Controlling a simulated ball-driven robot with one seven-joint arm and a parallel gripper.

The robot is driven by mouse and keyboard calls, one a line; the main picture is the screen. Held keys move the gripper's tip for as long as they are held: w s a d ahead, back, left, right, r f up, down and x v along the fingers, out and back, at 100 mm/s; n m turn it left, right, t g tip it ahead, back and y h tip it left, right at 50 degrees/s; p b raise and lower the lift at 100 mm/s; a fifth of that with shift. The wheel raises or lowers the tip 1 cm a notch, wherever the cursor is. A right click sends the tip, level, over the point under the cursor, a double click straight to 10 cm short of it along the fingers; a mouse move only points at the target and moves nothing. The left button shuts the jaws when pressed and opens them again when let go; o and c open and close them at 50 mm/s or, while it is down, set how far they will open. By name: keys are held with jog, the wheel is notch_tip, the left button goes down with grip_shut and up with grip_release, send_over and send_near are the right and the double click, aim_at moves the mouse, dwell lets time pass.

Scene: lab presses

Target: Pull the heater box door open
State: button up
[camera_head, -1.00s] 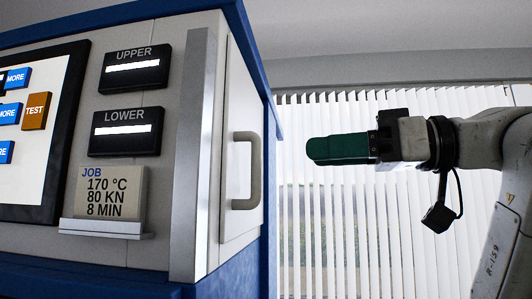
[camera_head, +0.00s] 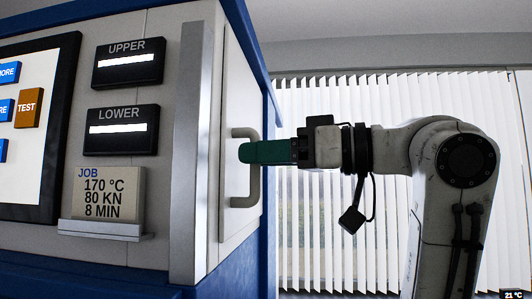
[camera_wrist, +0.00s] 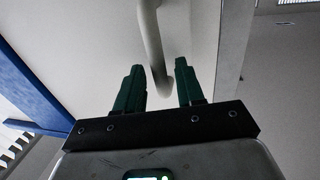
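The heater box door (camera_head: 234,90) is the pale panel on the right side of the blue-framed machine and looks shut. It also fills much of the wrist view (camera_wrist: 90,45). Its grey bar handle (camera_head: 252,190) stands upright on the door. My gripper (camera_head: 245,152) reaches in from the right, and its green finger covers the middle of the handle in the head view. In the wrist view my gripper (camera_wrist: 160,68) is open, and the handle (camera_wrist: 152,35) lies between its two green fingers with gaps visible on both sides. Whether a finger touches the door is unclear.
The machine front has a screen (camera_head: 30,180), the UPPER (camera_head: 128,75) and LOWER (camera_head: 122,142) displays and a JOB card (camera_head: 105,195) on a small ledge. White blinds (camera_head: 340,240) hang behind my arm. The space right of the door looks free.

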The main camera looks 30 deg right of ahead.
grip_shut()
dwell(0.5)
